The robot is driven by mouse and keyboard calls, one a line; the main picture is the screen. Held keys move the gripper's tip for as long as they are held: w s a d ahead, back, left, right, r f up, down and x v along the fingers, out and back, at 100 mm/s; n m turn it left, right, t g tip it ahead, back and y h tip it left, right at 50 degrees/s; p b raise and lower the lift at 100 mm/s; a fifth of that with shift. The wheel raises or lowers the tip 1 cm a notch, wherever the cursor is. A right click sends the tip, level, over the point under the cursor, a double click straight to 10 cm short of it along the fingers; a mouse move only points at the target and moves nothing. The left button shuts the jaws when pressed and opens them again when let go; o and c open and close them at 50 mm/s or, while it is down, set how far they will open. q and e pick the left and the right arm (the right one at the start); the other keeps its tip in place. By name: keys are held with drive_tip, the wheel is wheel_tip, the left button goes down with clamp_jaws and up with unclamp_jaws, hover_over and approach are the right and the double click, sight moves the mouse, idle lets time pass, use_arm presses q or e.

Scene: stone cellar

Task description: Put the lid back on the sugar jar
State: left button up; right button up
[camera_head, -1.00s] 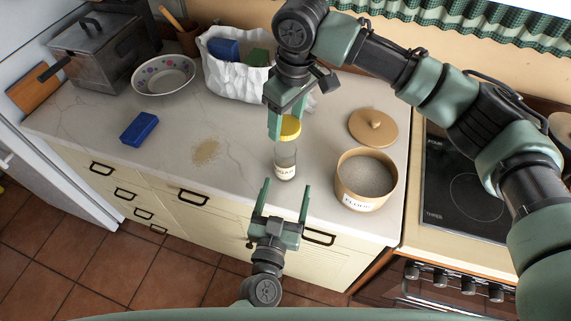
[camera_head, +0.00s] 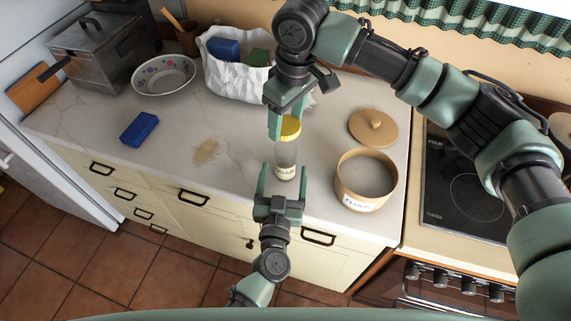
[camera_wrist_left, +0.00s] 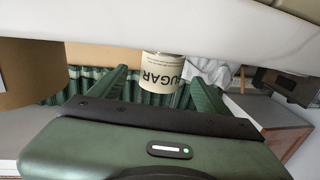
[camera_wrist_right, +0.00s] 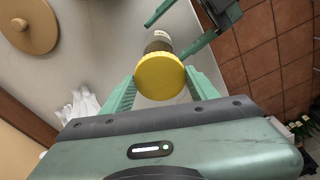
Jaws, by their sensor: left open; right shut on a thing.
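The sugar jar (camera_head: 286,158), clear with a SUGAR label, stands upright near the counter's front edge. Its label also shows upside down in the left wrist view (camera_wrist_left: 163,72). My right gripper (camera_head: 284,128) is shut on the yellow lid (camera_head: 290,130), at the jar's top; the lid fills the space between the fingers in the right wrist view (camera_wrist_right: 160,75). Whether the lid touches the rim is hidden. My left gripper (camera_head: 283,172) is open, its fingers on either side of the jar's lower part, without visibly gripping it.
A flour canister (camera_head: 352,199) stands open close to the right, its wooden lid (camera_head: 373,128) behind it. Spilled grains (camera_head: 206,151) and a blue sponge (camera_head: 139,128) lie to the left. A bowl (camera_head: 163,75) and white bag (camera_head: 228,81) stand behind.

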sight(286, 155)
use_arm(q)
drive_tip(key=w, duration=0.6)
drive_tip(key=shift+w+d, duration=0.25)
drive_tip(key=shift+d, duration=0.15)
clamp_jaws()
